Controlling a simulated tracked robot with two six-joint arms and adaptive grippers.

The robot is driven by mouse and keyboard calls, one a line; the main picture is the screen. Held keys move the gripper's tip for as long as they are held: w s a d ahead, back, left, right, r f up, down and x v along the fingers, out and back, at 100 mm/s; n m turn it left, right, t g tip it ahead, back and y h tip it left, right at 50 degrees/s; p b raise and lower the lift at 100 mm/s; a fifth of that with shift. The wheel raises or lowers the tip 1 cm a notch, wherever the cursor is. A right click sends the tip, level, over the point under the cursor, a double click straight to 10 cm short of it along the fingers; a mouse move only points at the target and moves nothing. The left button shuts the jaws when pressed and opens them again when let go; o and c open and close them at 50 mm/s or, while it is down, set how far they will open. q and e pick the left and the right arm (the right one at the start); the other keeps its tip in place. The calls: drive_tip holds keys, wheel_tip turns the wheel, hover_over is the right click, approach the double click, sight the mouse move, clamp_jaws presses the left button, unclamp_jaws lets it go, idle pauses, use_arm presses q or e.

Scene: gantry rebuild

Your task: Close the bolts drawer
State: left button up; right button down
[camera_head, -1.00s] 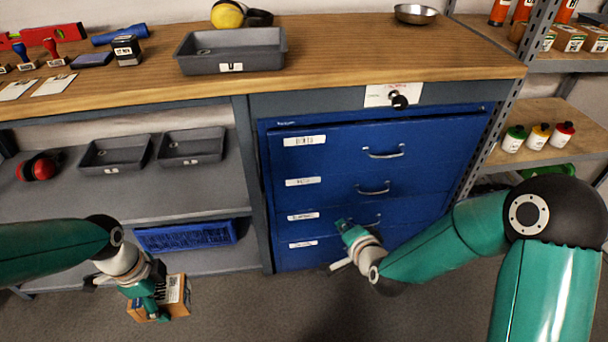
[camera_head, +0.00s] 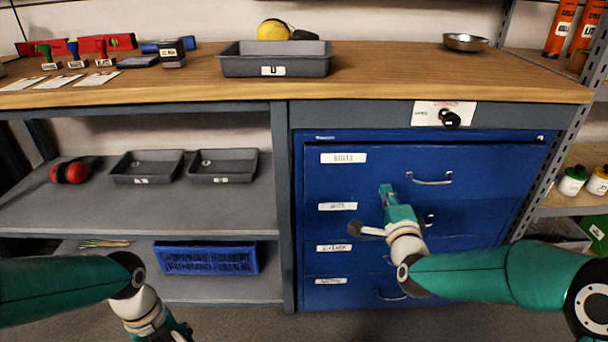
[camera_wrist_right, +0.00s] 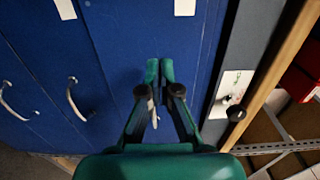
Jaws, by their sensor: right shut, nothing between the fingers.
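The bolts drawer (camera_head: 400,165) is the top blue drawer of the cabinet; its label (camera_head: 343,158) seems to read BOLTS. Its front appears to stand slightly proud of the frame. Its handle (camera_head: 430,179) is right of my right gripper (camera_head: 387,190). That gripper is shut and empty, its fingertips in front of the drawer face between label and handle. In the right wrist view the closed fingertips (camera_wrist_right: 160,70) point at the blue front (camera_wrist_right: 130,40); contact cannot be told. My left gripper (camera_head: 175,334) is cut off by the bottom edge, its fingers hidden.
Lower drawers (camera_head: 335,265) look shut. A key-like black knob (camera_head: 450,119) sits above the drawers. A grey tray (camera_head: 275,62) and a metal bowl (camera_head: 466,42) stand on the bench. Shelves at left hold grey trays (camera_head: 148,167) and a blue basket (camera_head: 205,259).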

sight(378, 169)
use_arm(q)
drive_tip(key=shift+f+b, duration=0.4)
drive_tip(key=shift+f, duration=0.05)
use_arm(e)
drive_tip(key=w, duration=0.7)
drive_tip(key=shift+w+a, duration=0.1)
drive_tip(key=shift+w, duration=0.1)
